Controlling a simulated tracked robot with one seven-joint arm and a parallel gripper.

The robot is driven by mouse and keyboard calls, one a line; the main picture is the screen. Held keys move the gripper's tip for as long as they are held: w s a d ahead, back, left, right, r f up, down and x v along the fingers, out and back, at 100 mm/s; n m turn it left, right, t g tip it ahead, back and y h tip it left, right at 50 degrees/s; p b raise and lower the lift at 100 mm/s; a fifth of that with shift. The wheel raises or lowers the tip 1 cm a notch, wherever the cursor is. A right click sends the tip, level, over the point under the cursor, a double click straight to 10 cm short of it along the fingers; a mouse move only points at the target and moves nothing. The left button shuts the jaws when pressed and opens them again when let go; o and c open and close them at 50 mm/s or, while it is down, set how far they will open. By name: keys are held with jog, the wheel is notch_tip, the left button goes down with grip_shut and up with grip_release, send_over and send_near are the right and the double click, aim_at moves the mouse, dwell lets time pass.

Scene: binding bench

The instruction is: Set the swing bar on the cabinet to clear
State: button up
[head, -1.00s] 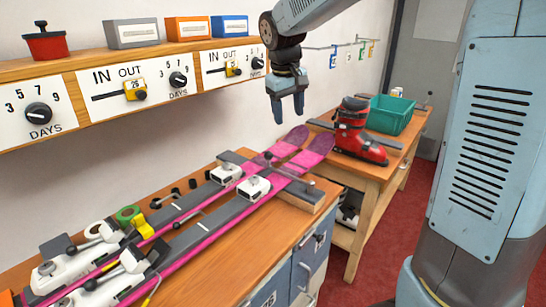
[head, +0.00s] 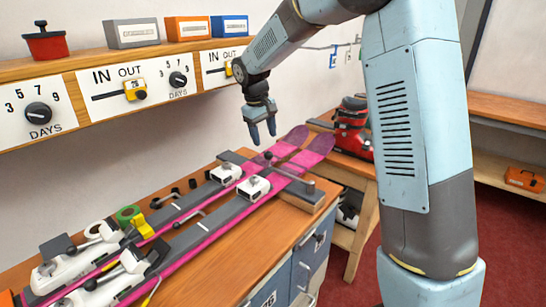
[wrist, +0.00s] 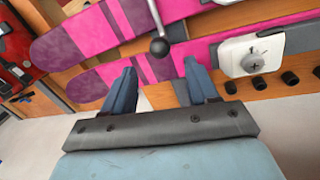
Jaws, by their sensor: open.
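The swing bar (head: 290,171) is a thin metal rod with a dark ball knob at one end. It lies across the pink skis (head: 320,146) on top of the cabinet (head: 318,243), with its other end at the near right corner block. My gripper (head: 263,131) is open and empty above the knob end, apart from it. In the wrist view the ball knob (wrist: 159,46) shows just beyond and between the open fingertips (wrist: 158,68), with the rod running up out of view. No marking for clear is readable here.
White ski bindings (head: 255,187) and small black knobs stand on the bench. A red ski boot (head: 352,130) stands on the table at the right. Above left is a shelf with dials and sliders (head: 135,90). Bare wood lies in front of the skis.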

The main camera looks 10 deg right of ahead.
aim_at(269, 154)
jog(key=f, duration=0.3)
jog(key=d+f, duration=0.1)
jog(key=f, duration=0.2)
jog(key=w+f, duration=0.1)
jog(key=f, duration=0.2)
jog(key=shift+d, duration=0.25)
grip_shut()
